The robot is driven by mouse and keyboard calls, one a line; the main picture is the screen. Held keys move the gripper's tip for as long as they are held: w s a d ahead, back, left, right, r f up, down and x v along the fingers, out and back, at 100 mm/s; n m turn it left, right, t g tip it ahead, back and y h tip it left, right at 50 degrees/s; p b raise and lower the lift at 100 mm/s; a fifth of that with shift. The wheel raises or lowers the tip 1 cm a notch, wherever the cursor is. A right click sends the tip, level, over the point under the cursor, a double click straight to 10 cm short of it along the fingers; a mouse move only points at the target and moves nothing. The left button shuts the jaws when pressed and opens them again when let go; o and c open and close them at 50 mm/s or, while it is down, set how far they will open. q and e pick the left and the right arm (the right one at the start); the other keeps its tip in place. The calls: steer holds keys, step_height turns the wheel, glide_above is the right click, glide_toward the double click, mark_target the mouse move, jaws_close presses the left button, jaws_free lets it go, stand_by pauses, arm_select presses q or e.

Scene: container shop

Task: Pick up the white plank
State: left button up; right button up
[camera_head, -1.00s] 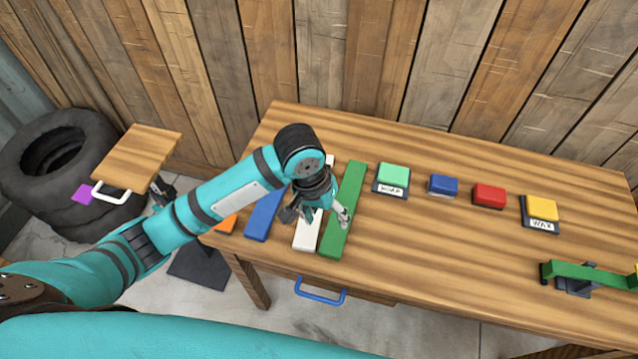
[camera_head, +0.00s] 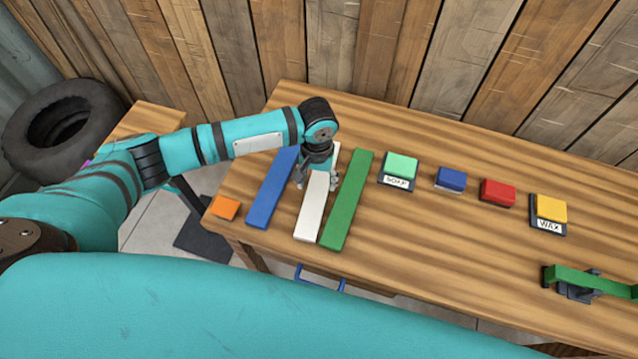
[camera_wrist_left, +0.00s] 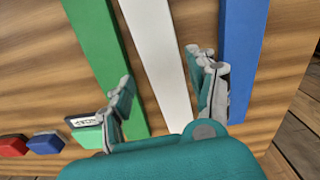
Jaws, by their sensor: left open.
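The white plank (camera_head: 312,206) lies on the wooden table between a blue plank (camera_head: 272,190) and a green plank (camera_head: 346,200). My left gripper (camera_head: 318,183) is over the middle of the white plank and hides part of it. In the left wrist view the white plank (camera_wrist_left: 158,58) runs between the open, empty fingers of my left gripper (camera_wrist_left: 168,95). One finger is over the green plank (camera_wrist_left: 95,40) and the other is near the blue plank (camera_wrist_left: 238,60). I cannot tell the exact height above the plank. My right gripper is not in view.
An orange block (camera_head: 225,207) lies at the table's left corner. To the right are a soap block (camera_head: 401,166), a blue block (camera_head: 451,179), a red block (camera_head: 497,192) and a yellow wax block (camera_head: 552,208). A green bar on a dark holder (camera_head: 590,283) is at the right front.

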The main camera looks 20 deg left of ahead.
mark_target(316, 195)
arm_select(q)
steer(key=shift+s+f, duration=0.1)
steer(key=shift+f, duration=0.4)
steer(key=f, duration=0.2)
steer(key=f+p, duration=0.1)
steer(key=f, duration=0.1)
steer(key=shift+s+a+f, duration=0.1)
steer(key=shift+s+f, duration=0.1)
steer(key=shift+f, duration=0.35)
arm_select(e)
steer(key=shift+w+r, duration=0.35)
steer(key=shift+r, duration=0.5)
arm_select(q)
steer(key=shift+c, duration=0.3)
steer(key=c, duration=0.9)
